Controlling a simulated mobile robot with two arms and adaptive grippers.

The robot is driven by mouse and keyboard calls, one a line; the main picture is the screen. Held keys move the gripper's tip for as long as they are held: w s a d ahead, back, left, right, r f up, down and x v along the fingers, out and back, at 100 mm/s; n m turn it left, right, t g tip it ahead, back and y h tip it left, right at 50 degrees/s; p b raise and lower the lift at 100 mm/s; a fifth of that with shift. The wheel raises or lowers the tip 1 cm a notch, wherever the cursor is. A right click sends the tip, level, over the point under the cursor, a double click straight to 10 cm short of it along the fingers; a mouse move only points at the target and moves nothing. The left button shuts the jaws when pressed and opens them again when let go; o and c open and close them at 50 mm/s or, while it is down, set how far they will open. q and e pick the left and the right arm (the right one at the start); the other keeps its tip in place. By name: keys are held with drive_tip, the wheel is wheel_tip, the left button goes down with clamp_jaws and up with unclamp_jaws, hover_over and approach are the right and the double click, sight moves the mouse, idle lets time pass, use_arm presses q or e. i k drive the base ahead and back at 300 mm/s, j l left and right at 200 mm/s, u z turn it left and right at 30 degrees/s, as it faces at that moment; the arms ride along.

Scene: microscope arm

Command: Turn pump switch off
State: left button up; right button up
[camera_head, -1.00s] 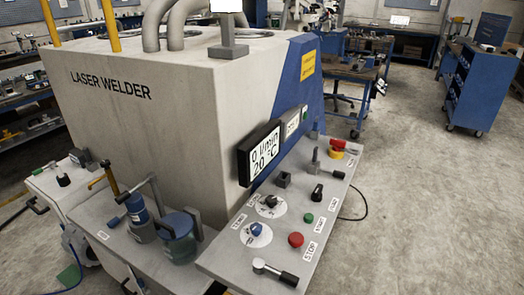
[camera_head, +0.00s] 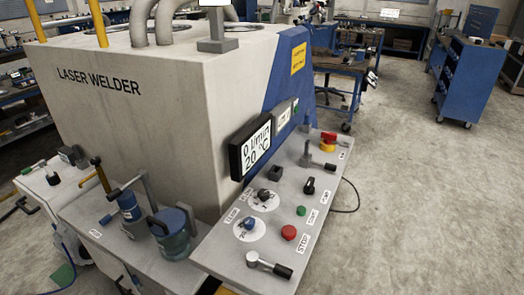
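A sloped grey control panel (camera_head: 232,257) juts from the front right of the laser welder (camera_head: 150,125). A black rotary switch (camera_head: 309,185) sits on its right side, beside a small label too small to read surely; it may be the pump switch. A red and yellow switch (camera_head: 328,140) is at the far end. A green button (camera_head: 301,211) and a red STOP button (camera_head: 289,232) lie nearer. Two dial knobs are left of these, one black (camera_head: 264,195) and one blue (camera_head: 250,224). The display (camera_head: 257,145) reads 0 l/min and 20 °C. Neither gripper is in view.
A lever with a black handle (camera_head: 269,264) is at the panel's near end, and an upright grey lever (camera_head: 306,155) near its far end. Blue canisters (camera_head: 171,234) stand left of the panel. Floor (camera_head: 420,220) to the right is clear, except for a black cable (camera_head: 352,200).

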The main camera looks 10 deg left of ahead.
sight(309, 189)
drive_tip(key=j+u, duration=0.1)
drive_tip(key=j, duration=0.4)
drive_tip(key=i+j+u, duration=0.15)
drive_tip(key=j, duration=0.3)
drive_tip(key=i+j+u, duration=0.1)
drive_tip(key=j, duration=0.35)
